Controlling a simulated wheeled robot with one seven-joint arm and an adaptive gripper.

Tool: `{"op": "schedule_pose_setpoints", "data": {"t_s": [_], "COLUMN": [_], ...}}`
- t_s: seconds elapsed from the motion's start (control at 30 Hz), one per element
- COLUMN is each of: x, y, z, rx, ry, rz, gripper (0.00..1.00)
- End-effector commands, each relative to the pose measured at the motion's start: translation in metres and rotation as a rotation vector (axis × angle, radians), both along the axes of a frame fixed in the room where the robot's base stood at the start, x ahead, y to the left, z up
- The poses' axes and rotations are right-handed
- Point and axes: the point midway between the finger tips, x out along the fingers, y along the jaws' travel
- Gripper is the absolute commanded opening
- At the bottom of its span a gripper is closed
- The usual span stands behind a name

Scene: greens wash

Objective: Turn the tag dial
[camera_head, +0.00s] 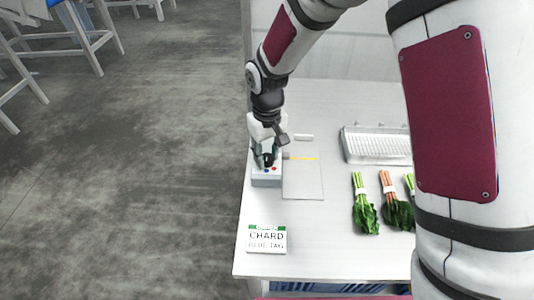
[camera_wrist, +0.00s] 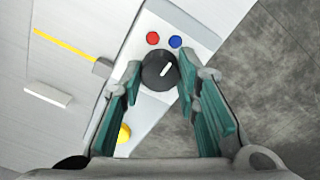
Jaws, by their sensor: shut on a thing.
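The tag dial is a round black knob (camera_wrist: 160,71) with a white pointer line, on a light grey box (camera_head: 266,181). In the wrist view the pointer slants up and right, towards the blue mark (camera_wrist: 175,42); a red mark (camera_wrist: 153,38) is left of it. A yellow spot (camera_wrist: 124,133) shows on the box's other side. My gripper (camera_wrist: 157,84) is over the box with its green-padded fingers on both sides of the knob, shut on it. In the head view my gripper (camera_head: 265,158) hides the knob. A sign (camera_head: 266,240) reads "CHARD BLUE TAG".
A grey board (camera_head: 303,183) with a yellow line (camera_head: 303,158) lies right of the box. Bundles of greens (camera_head: 365,213) and a white rack (camera_head: 375,147) are further right. The table's left edge is close to the box.

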Motion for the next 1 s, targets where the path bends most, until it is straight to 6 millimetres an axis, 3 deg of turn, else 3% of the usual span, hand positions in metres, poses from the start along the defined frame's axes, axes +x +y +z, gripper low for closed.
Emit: {"op": "schedule_pose_setpoints", "data": {"t_s": [0.63,0.67,0.73,1.0], "x": [0.0009,0.0009,0.0007,0.0004], "y": [0.0005,0.0005,0.0005,0.0003], "z": [0.0005,0.0005,0.0005,0.0004], "rx": [0.001,0.001,0.001,0.001], "ry": [-0.003,-0.003,-0.003,-0.001], "rz": [0.052,0.052,0.052,0.052], "gripper": [0.01,0.36,0.49,0.49]}}
